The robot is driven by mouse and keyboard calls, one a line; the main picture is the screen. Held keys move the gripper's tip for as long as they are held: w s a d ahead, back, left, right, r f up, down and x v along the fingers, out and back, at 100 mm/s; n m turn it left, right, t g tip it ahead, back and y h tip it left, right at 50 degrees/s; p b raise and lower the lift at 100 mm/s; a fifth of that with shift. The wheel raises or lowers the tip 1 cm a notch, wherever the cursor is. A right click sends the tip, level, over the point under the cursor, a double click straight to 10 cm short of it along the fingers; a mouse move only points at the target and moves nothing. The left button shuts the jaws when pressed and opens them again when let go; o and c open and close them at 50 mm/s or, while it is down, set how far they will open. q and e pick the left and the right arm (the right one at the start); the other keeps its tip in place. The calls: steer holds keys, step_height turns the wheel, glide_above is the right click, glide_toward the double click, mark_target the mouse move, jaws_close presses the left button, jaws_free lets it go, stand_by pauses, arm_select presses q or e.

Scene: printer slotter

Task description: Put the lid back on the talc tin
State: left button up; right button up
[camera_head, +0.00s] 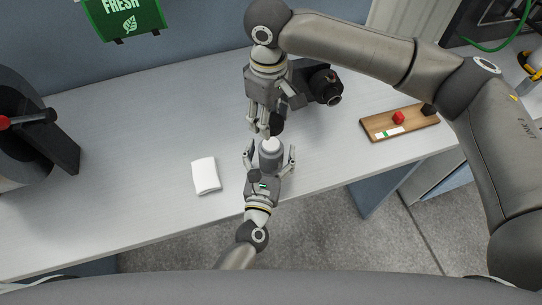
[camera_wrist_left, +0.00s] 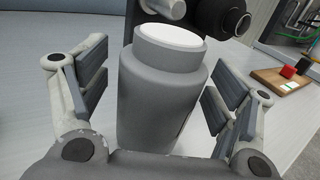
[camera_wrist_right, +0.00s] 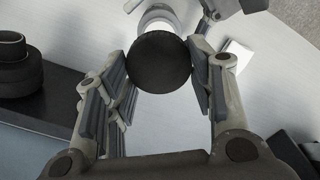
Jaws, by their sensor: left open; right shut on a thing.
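The talc tin (camera_head: 270,148) is a grey cylinder with a white top, standing upright on the bench. In the left wrist view the tin (camera_wrist_left: 160,100) stands between the fingers of my left gripper (camera_head: 271,154), which is open, with gaps on both sides. My right gripper (camera_head: 266,131) is above and behind the tin, shut on a round black lid (camera_wrist_right: 160,62). In the right wrist view the lid partly hides the tin's white top (camera_wrist_right: 157,17). The lid (camera_head: 277,123) looks apart from the tin and slightly off to its far side.
A white folded cloth (camera_head: 205,175) lies left of the tin. A black cylindrical device (camera_head: 325,86) stands behind right. A wooden board (camera_head: 412,124) with a red piece (camera_head: 398,117) lies at right. A dark machine (camera_head: 60,150) occupies the left end. The bench's front edge is close.

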mark_target(269, 142)
arm_select(q)
steer(key=c, duration=1.5)
steer(key=shift+c, duration=0.2)
arm_select(e)
steer(key=shift+f, duration=2.5)
steer(key=shift+f, duration=0.15)
steer(key=shift+f, duration=0.75)
steer(key=shift+f, duration=0.6)
